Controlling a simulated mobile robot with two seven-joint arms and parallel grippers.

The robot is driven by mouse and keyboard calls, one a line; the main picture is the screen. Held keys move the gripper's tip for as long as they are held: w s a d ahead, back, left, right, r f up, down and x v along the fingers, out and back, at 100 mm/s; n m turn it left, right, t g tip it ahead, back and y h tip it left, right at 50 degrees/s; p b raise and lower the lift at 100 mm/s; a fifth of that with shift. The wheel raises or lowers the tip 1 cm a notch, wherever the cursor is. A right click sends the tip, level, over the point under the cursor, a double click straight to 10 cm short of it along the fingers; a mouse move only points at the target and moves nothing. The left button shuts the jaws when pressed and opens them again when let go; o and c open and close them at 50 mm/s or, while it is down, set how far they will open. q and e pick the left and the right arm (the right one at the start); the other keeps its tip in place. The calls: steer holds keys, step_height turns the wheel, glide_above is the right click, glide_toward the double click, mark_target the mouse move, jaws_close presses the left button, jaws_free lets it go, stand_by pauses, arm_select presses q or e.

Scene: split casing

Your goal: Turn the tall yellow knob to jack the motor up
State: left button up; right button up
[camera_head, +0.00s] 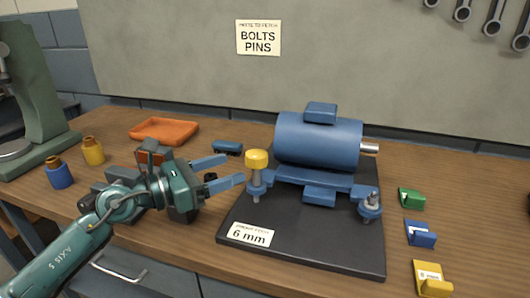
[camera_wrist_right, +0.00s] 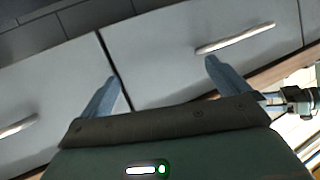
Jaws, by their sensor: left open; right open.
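The yellow knob (camera_head: 257,160) stands upright on a post at the left front corner of the motor's base. The blue motor (camera_head: 318,140) sits on a dark base plate (camera_head: 300,247), its metal shaft pointing right. My left gripper (camera_head: 226,171) is open, its two blue fingers pointing right toward the knob. The fingertips are just left of the knob, with a gap; nothing is between them. My right gripper (camera_wrist_right: 160,82) shows only in the right wrist view; it is open and empty, facing the drawer fronts below the bench.
An orange tray (camera_head: 165,131), a yellow bottle (camera_head: 93,151) and a blue bottle (camera_head: 59,173) stand at left. Green (camera_head: 411,198), blue (camera_head: 420,233) and yellow (camera_head: 432,279) blocks lie at right. A "6 mm" card (camera_head: 249,235) lies on the plate. A green machine (camera_head: 38,95) stands far left.

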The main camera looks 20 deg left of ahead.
mark_target(264, 157)
arm_select(q)
steer(key=p+x, duration=0.1)
steer(key=x, duration=0.7)
steer(key=shift+d+r, duration=0.1)
steer(key=shift+w+d, duration=0.5)
arm_select(e)
steer(key=shift+w+a+f+g, duration=0.4)
steer(key=shift+w+g, duration=0.1)
arm_select(q)
steer(key=shift+c, duration=0.3)
